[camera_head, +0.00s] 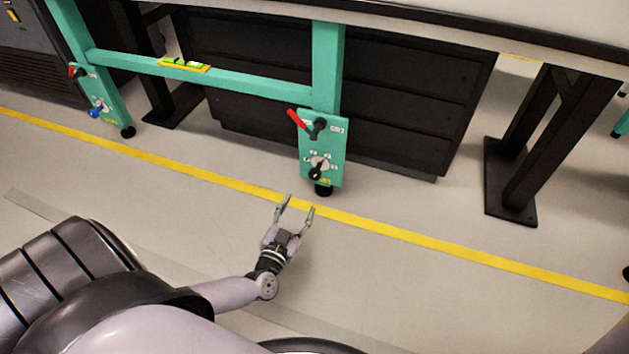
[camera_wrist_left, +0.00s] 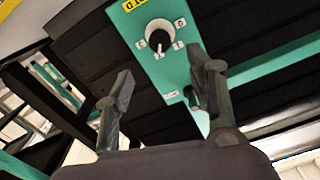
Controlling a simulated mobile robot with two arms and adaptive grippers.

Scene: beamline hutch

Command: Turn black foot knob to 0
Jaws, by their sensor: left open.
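The black foot knob (camera_head: 317,171) sits on a pale round dial low on the green foot plate (camera_head: 337,147) of the frame. In the left wrist view the knob (camera_wrist_left: 160,38) shows on its dial, with small white labels around it, too small to read. My left gripper (camera_head: 297,204) is open and empty, below and a little left of the knob in the head view, apart from it. In the left wrist view its two fingers (camera_wrist_left: 160,85) stand apart, with the knob beyond and between them. My right gripper is not in view.
A red-handled lever (camera_head: 298,121) sits above the knob on the same plate. Another green foot with a blue knob (camera_head: 96,112) and a red lever (camera_head: 77,71) stands at left. Black table legs (camera_head: 511,190) stand at right. The floor around the yellow line (camera_head: 420,237) is clear.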

